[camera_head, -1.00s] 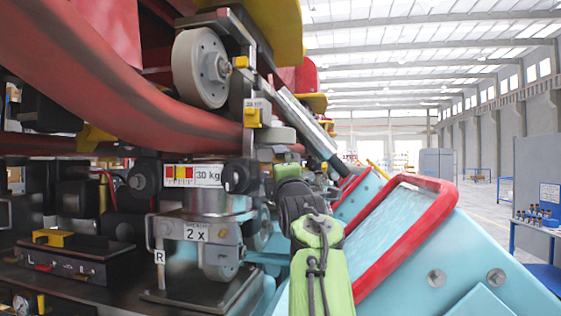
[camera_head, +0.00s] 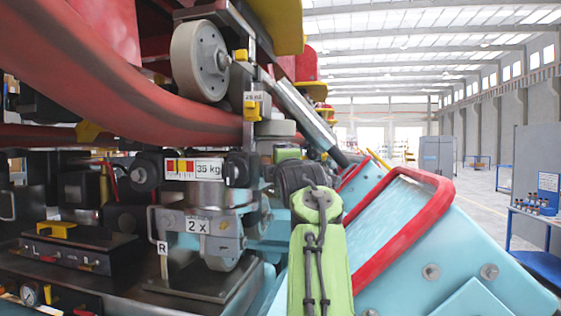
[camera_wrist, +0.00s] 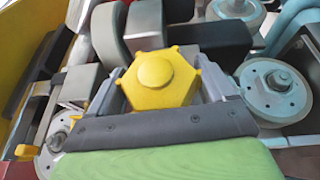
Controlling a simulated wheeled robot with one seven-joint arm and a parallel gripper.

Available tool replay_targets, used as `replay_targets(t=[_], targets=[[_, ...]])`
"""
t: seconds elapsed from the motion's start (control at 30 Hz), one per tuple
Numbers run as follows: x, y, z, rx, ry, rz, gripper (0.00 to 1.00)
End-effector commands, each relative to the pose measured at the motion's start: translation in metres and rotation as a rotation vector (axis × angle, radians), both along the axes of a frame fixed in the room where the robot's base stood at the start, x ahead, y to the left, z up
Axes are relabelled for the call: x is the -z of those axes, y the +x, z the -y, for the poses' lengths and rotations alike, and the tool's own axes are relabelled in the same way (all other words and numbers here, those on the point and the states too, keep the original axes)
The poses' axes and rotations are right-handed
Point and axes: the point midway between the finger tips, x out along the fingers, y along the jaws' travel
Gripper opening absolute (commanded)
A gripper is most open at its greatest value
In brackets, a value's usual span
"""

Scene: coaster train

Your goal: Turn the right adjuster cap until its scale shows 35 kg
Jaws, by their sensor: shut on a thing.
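The scale plate (camera_head: 208,169) in the head view reads 35 kg, beside yellow and red bars. An R label (camera_head: 162,247) and a 2 X plate (camera_head: 197,226) are below it. In the wrist view a yellow six-sided cap (camera_wrist: 160,80) with a round raised centre sits between the fingers of my gripper (camera_wrist: 163,88). My gripper is shut on this cap. In the head view my green and black wrist (camera_head: 305,185) is right of the scale; the fingertips and the cap are hidden there.
A red curved rail (camera_head: 110,85) and a grey wheel (camera_head: 200,62) are above the scale. A light blue panel with a red rim (camera_head: 440,195) is close on the right of my arm. A blue table (camera_head: 540,225) stands farther right on open floor.

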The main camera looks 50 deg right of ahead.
Motion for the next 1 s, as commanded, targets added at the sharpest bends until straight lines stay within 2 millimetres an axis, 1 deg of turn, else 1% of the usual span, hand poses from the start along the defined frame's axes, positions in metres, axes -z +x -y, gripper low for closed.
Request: replay_targets(t=[0.03, 0.43, 0.47, 0.5, 0.57, 0.77, 0.83, 0.97, 1.0], targets=[[-0.003, -0.001, -0.002, 0.002, -0.001, 0.002, 0.52], [-0.002, -0.002, -0.003, 0.005, 0.022, -0.006, 0.52], [-0.002, -0.002, -0.003, 0.005, 0.022, -0.006, 0.86], [-0.002, -0.002, -0.003, 0.006, 0.022, -0.006, 0.92], [-0.002, -0.002, -0.003, 0.005, 0.022, -0.006, 1.0], [-0.001, -0.002, -0.003, 0.005, 0.022, -0.008, 1.0], [-0.001, -0.006, -0.006, 0.005, 0.021, -0.008, 1.0], [0.004, -0.023, -0.023, 0.006, 0.018, -0.006, 1.0], [0.006, -0.032, -0.03, 0.009, 0.017, -0.007, 1.0]])
